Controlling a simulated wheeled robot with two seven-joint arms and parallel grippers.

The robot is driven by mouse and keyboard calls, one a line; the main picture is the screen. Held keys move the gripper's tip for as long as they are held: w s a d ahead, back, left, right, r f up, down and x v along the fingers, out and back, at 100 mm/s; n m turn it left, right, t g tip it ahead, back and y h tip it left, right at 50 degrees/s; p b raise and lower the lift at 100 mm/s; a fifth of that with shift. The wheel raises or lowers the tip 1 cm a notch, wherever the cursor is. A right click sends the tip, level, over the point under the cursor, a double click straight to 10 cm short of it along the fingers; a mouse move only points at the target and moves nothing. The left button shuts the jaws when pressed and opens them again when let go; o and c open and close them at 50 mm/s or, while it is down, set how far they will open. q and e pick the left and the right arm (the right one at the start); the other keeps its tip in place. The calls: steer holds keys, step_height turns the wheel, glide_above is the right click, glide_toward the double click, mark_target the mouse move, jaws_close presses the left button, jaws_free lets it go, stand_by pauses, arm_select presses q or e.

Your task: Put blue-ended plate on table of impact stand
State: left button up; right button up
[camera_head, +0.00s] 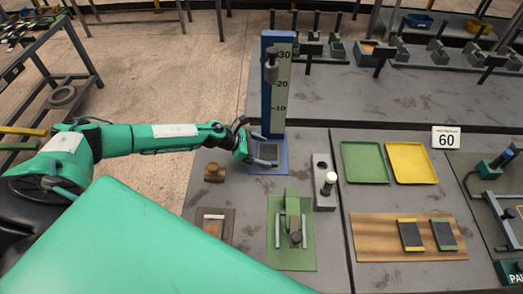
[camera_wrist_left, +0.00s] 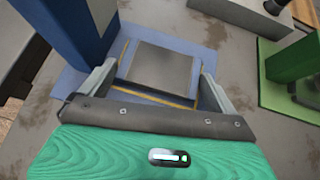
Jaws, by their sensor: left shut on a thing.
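The impact stand is a tall blue column (camera_head: 268,105) with a scale, standing on a blue base (camera_head: 284,166). My left gripper (camera_head: 262,151) is at that base, in front of the column. In the left wrist view, the left gripper (camera_wrist_left: 158,88) has its two fingers on either side of a grey plate (camera_wrist_left: 160,68) and is shut on it. My right gripper is not in view.
A wooden board (camera_head: 375,241) holds a yellow-ended plate (camera_head: 411,235) and a green-ended plate (camera_head: 444,235). Green (camera_head: 364,162) and yellow (camera_head: 411,162) trays lie behind it.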

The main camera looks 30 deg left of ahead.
arm_select(q)
steer(key=o, duration=1.6)
steer(key=shift+o, duration=0.2)
steer(key=shift+r+p, duration=0.25)
steer(key=shift+p, duration=0.1)
steer(key=b+v, duration=0.4)
steer(key=v, duration=0.7)
steer(key=shift+f, duration=0.2)
steer(key=shift+s+a+r, duration=0.3)
steer(key=shift+r, duration=0.05)
